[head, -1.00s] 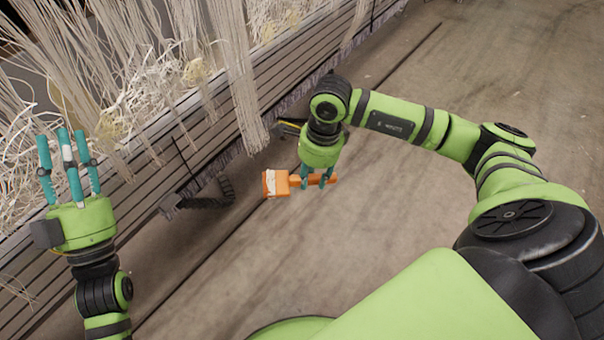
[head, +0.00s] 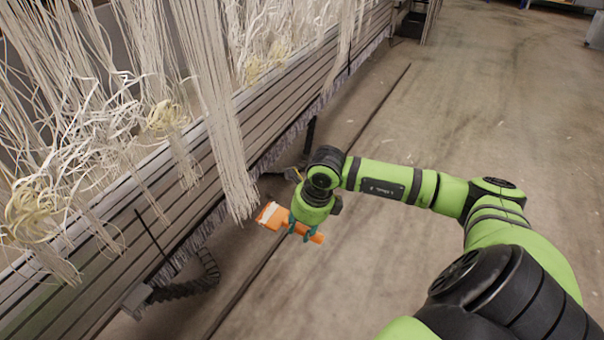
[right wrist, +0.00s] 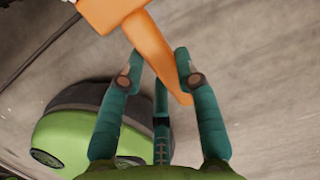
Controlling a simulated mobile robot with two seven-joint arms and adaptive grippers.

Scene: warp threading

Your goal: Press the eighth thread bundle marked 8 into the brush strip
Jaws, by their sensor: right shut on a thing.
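Many white thread bundles (head: 212,110) hang in front of the long slatted beam (head: 165,165) on the left of the head view. I cannot read a number 8 on any of them. The fringe along the beam's lower edge (head: 275,150) looks like bristles; I cannot tell if it is the brush strip. My right gripper (head: 303,232) is shut on the handle of an orange brush-like tool (head: 272,216) with a whitish end. The tool is just right of the lower tips of the long bundle, apparently apart from it. In the right wrist view, the fingers (right wrist: 160,75) close around the orange handle (right wrist: 150,45).
A black cable chain (head: 185,290) hangs below the beam at lower left. A dark groove (head: 300,220) runs along the floor beside the beam. The concrete floor (head: 480,110) to the right is clear.

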